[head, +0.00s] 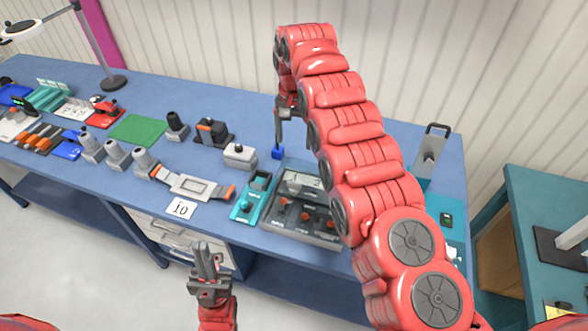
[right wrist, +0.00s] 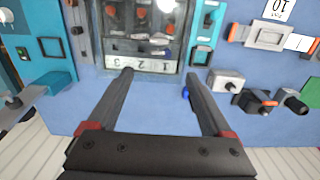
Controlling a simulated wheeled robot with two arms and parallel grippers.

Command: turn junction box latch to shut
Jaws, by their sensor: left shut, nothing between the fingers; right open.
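A grey box (head: 273,226) with several dark and red knobs stands near the table's front edge, partly hidden by my right arm. In the right wrist view the box (right wrist: 181,45) lies beyond the fingers, with a white strip numbered 1, 2, 3 on its near side. I take it as the junction box, but cannot single out its latch. My right gripper (right wrist: 158,73) is open and empty, behind the box in the head view, apart from it. My left gripper (head: 206,248) is shut and empty, in front of the table.
A small blue piece (head: 277,153) lies by my right finger. A grey block (head: 240,155) and an orange-topped black box (head: 213,131) stand to its left. A teal unit (head: 248,203) adjoins the knobbed box. A card reads 10 (head: 181,209).

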